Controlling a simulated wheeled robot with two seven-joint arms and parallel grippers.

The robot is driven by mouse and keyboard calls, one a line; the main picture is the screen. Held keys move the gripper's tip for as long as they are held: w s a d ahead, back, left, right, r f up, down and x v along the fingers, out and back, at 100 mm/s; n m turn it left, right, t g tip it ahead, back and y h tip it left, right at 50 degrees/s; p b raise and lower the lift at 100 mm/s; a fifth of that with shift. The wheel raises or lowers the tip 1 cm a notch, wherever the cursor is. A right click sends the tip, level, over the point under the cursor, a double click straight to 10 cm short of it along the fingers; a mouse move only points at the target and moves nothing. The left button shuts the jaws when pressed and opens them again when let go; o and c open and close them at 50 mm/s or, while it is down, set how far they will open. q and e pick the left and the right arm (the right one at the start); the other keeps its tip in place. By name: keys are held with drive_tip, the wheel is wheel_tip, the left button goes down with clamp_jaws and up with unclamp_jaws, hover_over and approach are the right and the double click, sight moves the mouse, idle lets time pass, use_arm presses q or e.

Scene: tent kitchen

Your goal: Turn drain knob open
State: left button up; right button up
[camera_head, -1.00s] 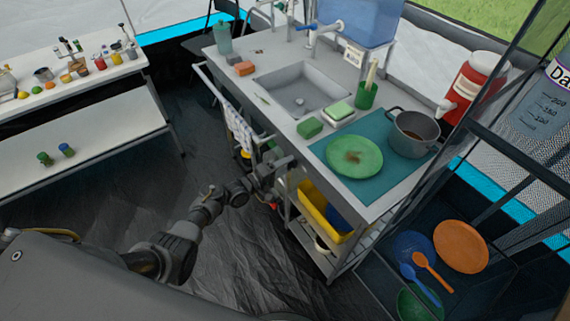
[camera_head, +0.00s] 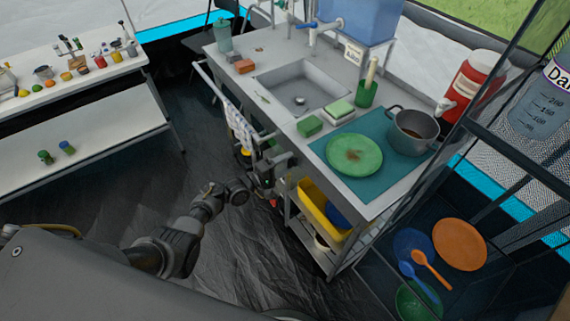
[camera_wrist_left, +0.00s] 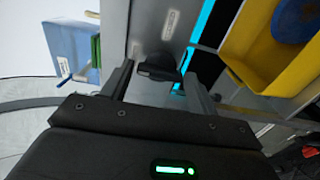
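A black knob (camera_wrist_left: 158,68) shows in the left wrist view, on a grey surface with pale labels; I take it for the drain knob. My left gripper (camera_wrist_left: 158,88) is open, with one finger on each side of the knob in the picture. I cannot tell whether the fingers touch it. In the head view my left gripper (camera_head: 282,161) is at the front of the sink unit, below the counter edge, and the knob cannot be made out there. The sink (camera_head: 302,88) has a round drain in its floor. My right gripper is not in view.
A yellow bin (camera_head: 318,213) sits on the sink unit's lower shelf, close to my left gripper. A checked towel (camera_head: 239,127) hangs on the front rail. A green plate (camera_head: 354,156) and a pot (camera_head: 414,132) stand on the counter. Dark floor lies left of the unit.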

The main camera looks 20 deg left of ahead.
use_arm(q)
drive_tip(key=shift+o, duration=1)
drive_tip(key=v, duration=1.1)
drive_tip(key=shift+d, duration=0.1)
